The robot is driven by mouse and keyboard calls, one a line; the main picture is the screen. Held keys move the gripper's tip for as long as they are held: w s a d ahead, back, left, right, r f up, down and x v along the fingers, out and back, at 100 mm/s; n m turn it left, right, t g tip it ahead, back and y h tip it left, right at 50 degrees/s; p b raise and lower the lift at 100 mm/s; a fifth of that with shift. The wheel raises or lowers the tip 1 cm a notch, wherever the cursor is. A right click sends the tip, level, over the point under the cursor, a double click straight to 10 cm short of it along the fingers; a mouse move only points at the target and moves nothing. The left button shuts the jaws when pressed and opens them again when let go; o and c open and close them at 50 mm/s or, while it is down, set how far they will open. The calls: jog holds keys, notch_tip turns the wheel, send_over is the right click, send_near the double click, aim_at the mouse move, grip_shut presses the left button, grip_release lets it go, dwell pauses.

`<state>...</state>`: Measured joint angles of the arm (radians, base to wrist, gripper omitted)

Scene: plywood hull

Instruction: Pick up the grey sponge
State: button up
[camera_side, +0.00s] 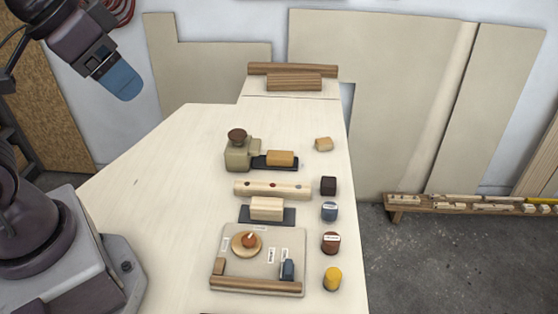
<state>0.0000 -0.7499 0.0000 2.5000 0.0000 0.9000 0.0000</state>
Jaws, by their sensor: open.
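My gripper (122,83) is at the upper left, high over the left side of the table and well away from the objects. Its blue fingers are seen edge-on; it is open, and nothing shows in it. I cannot clearly pick out a grey sponge. A small blue-grey piece (287,270) stands at the right of a beige board (227,255) near the front. A grey-green block (238,157) with a brown knob on top stands farther back. Neither can be told to be a sponge.
On the table (160,170) are an orange block (280,158) and a cream block (267,208), each on a dark tray, with a holed wooden bar (272,190) between. A right-hand column includes a black cube (328,186) and yellow cylinder (332,278). The table's left is clear.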

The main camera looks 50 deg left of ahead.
dwell(0.5)
jog(key=m+g, duration=0.6)
jog(key=m, duration=0.3)
send_over(276, 154)
notch_tip(276, 154, down, 21)
notch_tip(276, 154, down, 13)
jog(key=shift+a+f, duration=0.1)
jog(key=c, duration=1)
